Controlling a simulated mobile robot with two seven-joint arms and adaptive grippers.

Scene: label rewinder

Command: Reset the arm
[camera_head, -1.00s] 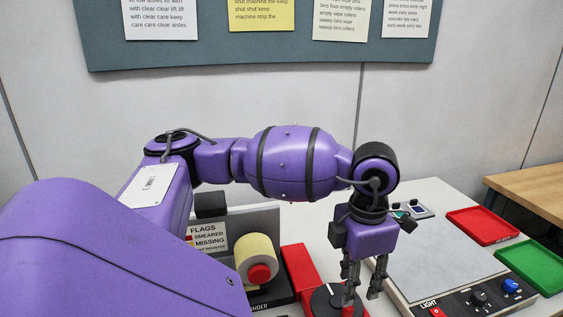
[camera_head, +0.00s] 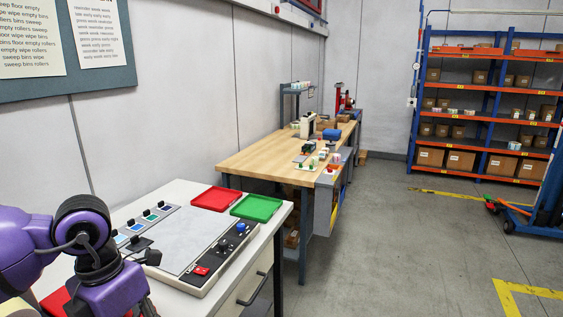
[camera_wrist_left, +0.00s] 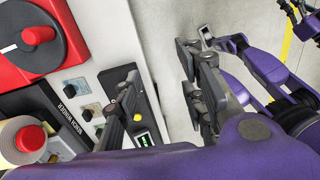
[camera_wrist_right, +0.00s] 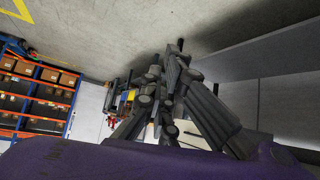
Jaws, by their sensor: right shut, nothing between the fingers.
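My purple left arm reaches into the lower left of the head view, its wrist above the white bench's left part. Its gripper is mostly cut off by the bottom edge there. In the left wrist view my left gripper (camera_wrist_left: 160,65) has its two dark fingers spread wide, with nothing between them. It hangs beside the bench rewinder's panel (camera_wrist_left: 75,88) and over the floor. In the right wrist view my right gripper (camera_wrist_right: 168,80) has its fingers together and empty, in free air near a grey wall surface. The right gripper is not seen in the head view.
The white bench (camera_head: 178,190) carries a light panel (camera_head: 188,240), a red tray (camera_head: 216,198) and a green tray (camera_head: 257,207). A wooden workbench (camera_head: 255,157) stands behind. Orange-blue shelving (camera_head: 482,108) is at the far right. The floor (camera_head: 380,240) between is clear.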

